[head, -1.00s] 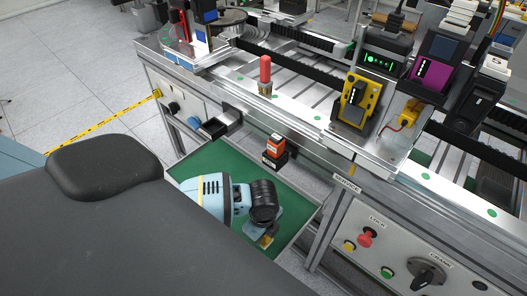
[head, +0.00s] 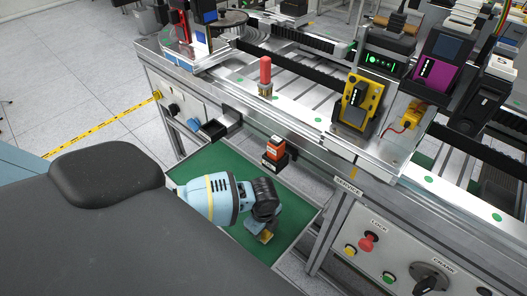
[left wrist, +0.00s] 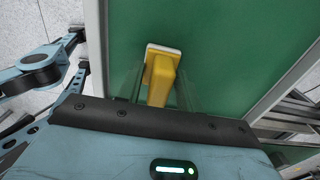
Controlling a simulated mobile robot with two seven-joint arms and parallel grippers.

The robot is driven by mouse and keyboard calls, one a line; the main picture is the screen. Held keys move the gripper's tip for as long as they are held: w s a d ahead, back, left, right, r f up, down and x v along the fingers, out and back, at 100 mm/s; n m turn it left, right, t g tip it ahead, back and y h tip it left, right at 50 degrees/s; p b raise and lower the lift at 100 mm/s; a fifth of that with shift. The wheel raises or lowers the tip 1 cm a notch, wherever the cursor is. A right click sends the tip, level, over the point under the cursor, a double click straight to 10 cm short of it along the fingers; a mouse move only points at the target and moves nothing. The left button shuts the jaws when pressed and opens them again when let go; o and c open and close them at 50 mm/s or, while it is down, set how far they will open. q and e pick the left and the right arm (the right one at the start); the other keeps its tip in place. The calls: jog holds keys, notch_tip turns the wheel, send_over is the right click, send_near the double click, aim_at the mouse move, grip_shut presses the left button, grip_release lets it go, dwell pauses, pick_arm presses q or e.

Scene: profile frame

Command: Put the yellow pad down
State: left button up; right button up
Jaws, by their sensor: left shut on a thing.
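The yellow pad (left wrist: 163,75) is a yellow block with a white edge at its far end. My left gripper (left wrist: 155,88) is shut on it, with one clear finger on each side. In the head view the pad (head: 265,237) shows as a small yellow patch beneath my left gripper (head: 266,229), over the green tray (head: 200,161). Green tray surface (left wrist: 225,45) fills the background in the left wrist view. I cannot tell whether the pad touches the tray. My right gripper is not in view.
An orange and black block (head: 274,150) sits at the machine's edge beside the tray. A black holder (head: 214,130) juts out above the tray. The control panel (head: 400,250) with knobs stands to the right. Much of the green tray is bare.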

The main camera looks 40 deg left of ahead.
pick_arm(q)
jog(key=shift+f, duration=0.1)
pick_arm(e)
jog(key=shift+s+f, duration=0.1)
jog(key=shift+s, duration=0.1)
pick_arm(q)
jog(key=o, duration=1)
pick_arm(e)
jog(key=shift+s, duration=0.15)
pick_arm(q)
jog(key=shift+r, duration=0.55)
notch_tip(320, 180, up, 10)
jog(key=shift+r+p, duration=0.1)
jog(key=shift+p, duration=0.85)
jog(key=shift+r, duration=0.45)
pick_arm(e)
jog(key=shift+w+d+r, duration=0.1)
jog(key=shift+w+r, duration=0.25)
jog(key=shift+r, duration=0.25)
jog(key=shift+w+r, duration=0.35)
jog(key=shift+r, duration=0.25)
